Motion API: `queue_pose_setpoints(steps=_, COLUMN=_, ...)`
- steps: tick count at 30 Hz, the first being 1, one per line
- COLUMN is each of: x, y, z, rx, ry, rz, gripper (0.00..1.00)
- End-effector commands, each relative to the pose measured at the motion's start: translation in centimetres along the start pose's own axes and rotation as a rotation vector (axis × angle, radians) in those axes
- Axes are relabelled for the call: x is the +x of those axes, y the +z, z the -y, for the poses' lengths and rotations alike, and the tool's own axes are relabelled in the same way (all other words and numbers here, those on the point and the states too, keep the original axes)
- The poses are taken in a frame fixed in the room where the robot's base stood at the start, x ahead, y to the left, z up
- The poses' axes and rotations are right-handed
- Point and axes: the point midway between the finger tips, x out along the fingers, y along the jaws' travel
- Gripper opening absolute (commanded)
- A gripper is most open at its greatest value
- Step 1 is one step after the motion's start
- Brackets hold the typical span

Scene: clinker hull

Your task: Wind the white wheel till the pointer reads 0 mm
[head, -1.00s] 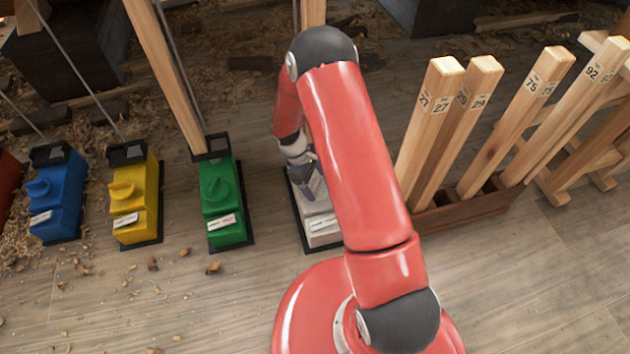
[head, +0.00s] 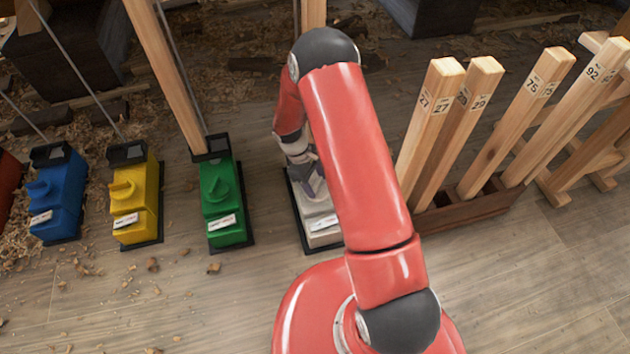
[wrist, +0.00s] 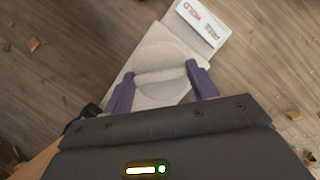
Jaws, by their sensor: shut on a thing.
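The white box (head: 318,226) stands on the floor right of the green one, partly hidden behind my arm in the head view. Its white wheel (wrist: 165,60) fills the middle of the wrist view, with a raised grip bar across it. My gripper (wrist: 163,84) has its two purple fingers on either side of this bar and is shut on it. My gripper also shows small over the box in the head view (head: 312,180). A label with red and dark print (wrist: 199,20) is on the box's end. I see no readable pointer or mm scale.
Green (head: 222,205), yellow (head: 137,205) and blue (head: 57,200) boxes with like wheels stand in a row at left. A wooden rack (head: 465,215) with numbered posts stands close at right. Floor in front is mostly clear, with wood chips.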

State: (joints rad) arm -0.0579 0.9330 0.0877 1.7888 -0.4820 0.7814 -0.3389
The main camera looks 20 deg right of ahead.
Motion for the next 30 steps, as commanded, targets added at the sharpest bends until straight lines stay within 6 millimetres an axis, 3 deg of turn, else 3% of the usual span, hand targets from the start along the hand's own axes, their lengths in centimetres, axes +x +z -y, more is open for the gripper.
queue_pose_setpoints(steps=30, x=0.05, y=0.21, z=-0.48, rx=0.775, ry=-0.321, rz=0.000, gripper=0.35)
